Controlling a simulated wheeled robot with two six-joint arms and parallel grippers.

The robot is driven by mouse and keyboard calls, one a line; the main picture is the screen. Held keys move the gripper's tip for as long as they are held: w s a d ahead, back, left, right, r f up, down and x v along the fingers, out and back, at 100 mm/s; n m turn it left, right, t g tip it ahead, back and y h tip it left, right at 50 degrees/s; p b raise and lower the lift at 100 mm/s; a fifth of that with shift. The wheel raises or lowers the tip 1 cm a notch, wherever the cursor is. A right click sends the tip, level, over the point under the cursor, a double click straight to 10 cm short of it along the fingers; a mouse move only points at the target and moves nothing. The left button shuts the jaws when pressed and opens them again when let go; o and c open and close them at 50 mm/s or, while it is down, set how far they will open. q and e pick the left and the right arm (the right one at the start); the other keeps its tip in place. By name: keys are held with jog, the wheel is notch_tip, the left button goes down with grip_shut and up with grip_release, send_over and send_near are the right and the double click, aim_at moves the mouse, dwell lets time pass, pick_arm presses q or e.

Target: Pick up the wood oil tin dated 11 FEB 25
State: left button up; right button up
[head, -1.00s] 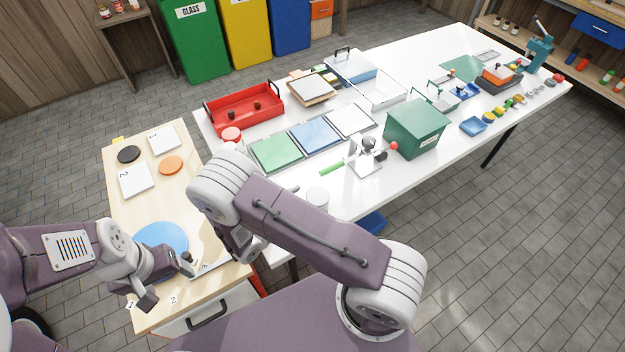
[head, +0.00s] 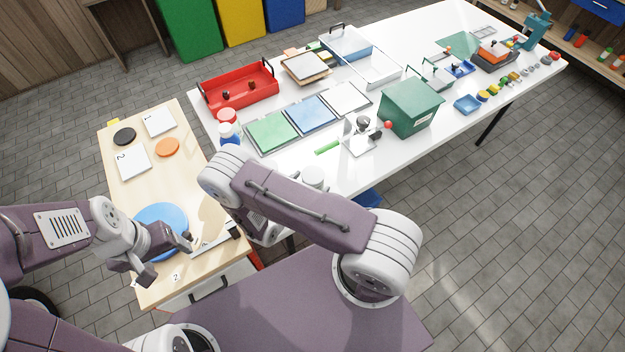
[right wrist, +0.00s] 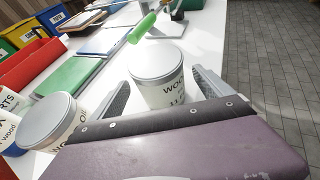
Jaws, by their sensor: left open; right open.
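A white tin with a grey lid (right wrist: 162,78) stands upright in the right wrist view, its label partly reading "WOO" and "11"; the rest is hidden. My right gripper (right wrist: 161,92) is open, one finger on each side of this tin. My left gripper (head: 166,258) is open and empty over the small wooden table.
A bottle (right wrist: 10,122) stands left of the second tin. A green cylinder (right wrist: 142,28) lies beyond the near tin. The white bench (head: 350,185) also holds a red tray (head: 240,92), coloured mats and a green box (head: 410,108). A blue disc (head: 160,228) lies under my left gripper.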

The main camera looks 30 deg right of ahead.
aim_at(313, 174)
jog(key=x, duration=0.3)
jog(key=shift+s+a, duration=0.15)
jog(key=shift+a, duration=0.05)
jog(key=shift+c, duration=1.2)
jog(key=c, duration=1.6)
jog(key=shift+r, duration=0.1)
notch_tip(313, 174, up, 5)
jog(key=p, duration=0.4)
jog(key=shift+r+p, duration=0.15)
jog(key=shift+p, duration=0.15)
jog(key=s+r+p, duration=0.5)
jog(key=s+p, duration=0.2)
jog(key=s, duration=0.4)
jog(key=shift+s+d+r, duration=0.3)
jog(key=shift+d, duration=0.1)
